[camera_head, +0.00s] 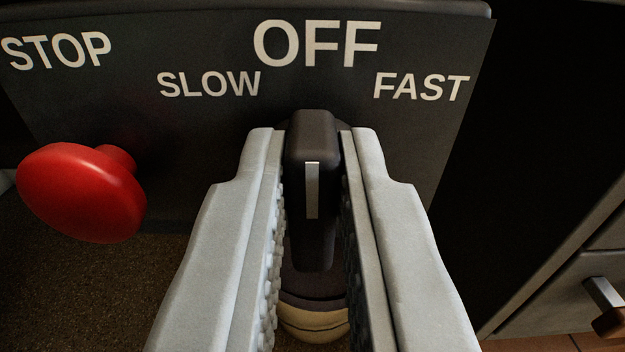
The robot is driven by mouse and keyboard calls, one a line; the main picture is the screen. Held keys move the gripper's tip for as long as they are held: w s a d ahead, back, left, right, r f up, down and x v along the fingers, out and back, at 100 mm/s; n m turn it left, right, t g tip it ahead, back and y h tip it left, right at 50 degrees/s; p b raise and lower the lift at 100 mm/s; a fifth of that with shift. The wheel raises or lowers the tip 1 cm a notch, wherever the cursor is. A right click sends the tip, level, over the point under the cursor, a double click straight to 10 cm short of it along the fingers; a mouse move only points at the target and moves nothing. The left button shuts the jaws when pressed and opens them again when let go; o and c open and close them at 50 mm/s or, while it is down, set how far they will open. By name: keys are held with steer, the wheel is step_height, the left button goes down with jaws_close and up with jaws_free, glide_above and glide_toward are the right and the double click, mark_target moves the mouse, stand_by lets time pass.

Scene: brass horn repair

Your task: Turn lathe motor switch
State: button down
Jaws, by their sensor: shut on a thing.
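The lathe motor switch (313,190) is a black knob with a light pointer line, in the middle of the view on a dark panel. Its line stands upright, toward the word OFF. SLOW is printed to its upper left and FAST to its upper right. My gripper (312,140) is shut on the knob, with one grey finger on each side of it. The fingers hide the sides of the knob and much of its round base.
A red mushroom-shaped button (80,192) sticks out from the dark panel (205,135) at the left, under the word STOP. A grey drawer front with a handle (603,292) stands at the lower right. Brown speckled surface shows at the lower left.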

steer(key=shift+n, duration=0.3)
steer(key=n, duration=0.3)
steer(key=shift+a+n, duration=0.3)
steer(key=shift+a+f+n, duration=0.15)
steer(key=shift+n, duration=1.55)
steer(key=c, duration=1.4)
jaws_free()
steer(key=shift+c, duration=0.2)
steer(key=s, duration=1.7)
steer(key=shift+s, duration=0.25)
